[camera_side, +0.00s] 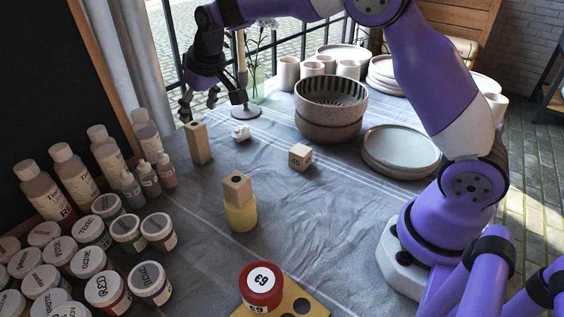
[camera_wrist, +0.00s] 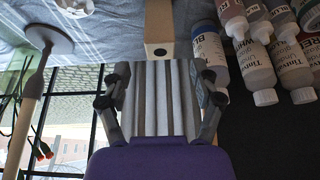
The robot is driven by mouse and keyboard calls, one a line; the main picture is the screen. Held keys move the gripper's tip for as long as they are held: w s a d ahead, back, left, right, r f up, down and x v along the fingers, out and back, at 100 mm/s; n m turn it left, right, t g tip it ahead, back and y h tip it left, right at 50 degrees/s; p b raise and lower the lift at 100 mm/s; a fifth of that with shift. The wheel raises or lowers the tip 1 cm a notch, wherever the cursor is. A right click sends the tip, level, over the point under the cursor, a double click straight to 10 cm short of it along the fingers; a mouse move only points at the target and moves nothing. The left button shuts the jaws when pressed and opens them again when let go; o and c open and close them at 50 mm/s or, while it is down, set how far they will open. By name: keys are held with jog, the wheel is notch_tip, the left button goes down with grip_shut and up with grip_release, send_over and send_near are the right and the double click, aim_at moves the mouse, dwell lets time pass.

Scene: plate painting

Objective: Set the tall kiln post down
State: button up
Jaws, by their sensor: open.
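The tall kiln post (camera_side: 198,143) is a pale wooden block with a dark hole in its top. It stands upright on the grey cloth, left of the middle in the side view. It also shows in the wrist view (camera_wrist: 159,28), at the top centre just beyond my fingers. My gripper (camera_side: 199,106) is open and empty above the post, apart from it.
Paint bottles (camera_side: 72,175) and jars (camera_side: 107,290) crowd the left. A small block (camera_side: 237,188) sits on a yellow cylinder (camera_side: 240,214).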

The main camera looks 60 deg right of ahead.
jog(key=s+d+r, duration=0.1)
jog(key=s+r, duration=0.8)
jog(key=s, duration=0.4)
jog(key=s+d+f+t, duration=0.1)
jog(key=s+f, duration=0.3)
jog(key=s, duration=1)
jog(key=shift+s, duration=0.2)
jog(key=shift+d, duration=0.1)
